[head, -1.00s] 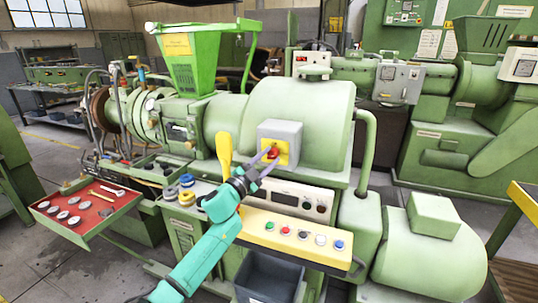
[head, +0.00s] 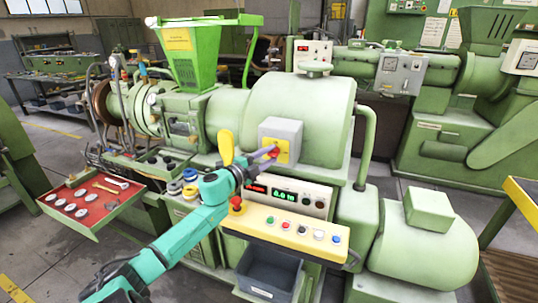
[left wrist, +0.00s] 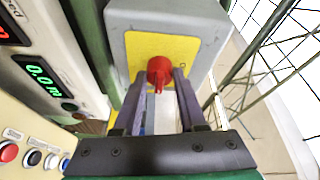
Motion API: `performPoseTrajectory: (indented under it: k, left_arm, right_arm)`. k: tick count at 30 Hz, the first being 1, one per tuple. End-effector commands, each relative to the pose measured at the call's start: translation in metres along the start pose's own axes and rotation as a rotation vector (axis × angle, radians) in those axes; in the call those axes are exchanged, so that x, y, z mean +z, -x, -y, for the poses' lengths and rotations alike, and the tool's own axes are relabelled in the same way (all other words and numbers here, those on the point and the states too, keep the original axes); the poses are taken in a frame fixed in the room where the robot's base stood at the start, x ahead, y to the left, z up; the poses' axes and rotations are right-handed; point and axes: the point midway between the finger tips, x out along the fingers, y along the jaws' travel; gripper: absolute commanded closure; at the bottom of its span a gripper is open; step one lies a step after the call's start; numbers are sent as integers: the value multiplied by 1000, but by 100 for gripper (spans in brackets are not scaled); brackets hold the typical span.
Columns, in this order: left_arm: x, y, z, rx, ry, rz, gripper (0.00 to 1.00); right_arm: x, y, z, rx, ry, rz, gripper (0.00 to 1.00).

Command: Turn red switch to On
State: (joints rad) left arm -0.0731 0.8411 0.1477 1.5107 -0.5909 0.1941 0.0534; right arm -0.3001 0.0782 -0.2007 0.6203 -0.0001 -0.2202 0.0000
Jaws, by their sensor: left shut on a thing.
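The red switch (head: 275,152) sits on a yellow plate on the front of a grey box (head: 290,129), fixed to the green extruder's side. It also shows in the left wrist view (left wrist: 159,70), a round red knob with its narrow handle pointing down in that picture. My left gripper (head: 268,154) comes from the lower left and is shut on the red switch. In the left wrist view its two dark fingers (left wrist: 160,82) lie on either side of the knob. My right gripper is not in view.
A lit display (head: 283,195) shows green digits below the box. A cream button panel (head: 270,223) juts out lower down, with a red knob (head: 236,205) at its left end. A yellow lever (head: 226,147) stands left of the gripper. A red tool tray (head: 88,206) is at the left.

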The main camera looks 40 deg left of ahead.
Motion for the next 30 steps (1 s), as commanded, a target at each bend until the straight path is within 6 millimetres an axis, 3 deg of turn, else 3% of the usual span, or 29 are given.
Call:
performPoseTrajectory:
  k: [11,12,14,24,30]
  left_arm:
    - [0,0,-4,7,-4,-1,100]
    - [0,0,-4,7,-4,-1,48]
    - [0,0,-3,7,-4,-1,29]
    - [0,1,-1,3,-3,0,29]
    - [1,21,-4,6,-2,1,29]
  right_arm:
    - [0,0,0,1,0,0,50]
    - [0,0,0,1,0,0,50]
    - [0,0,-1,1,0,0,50]
    - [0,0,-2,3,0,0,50]
    - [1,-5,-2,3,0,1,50]
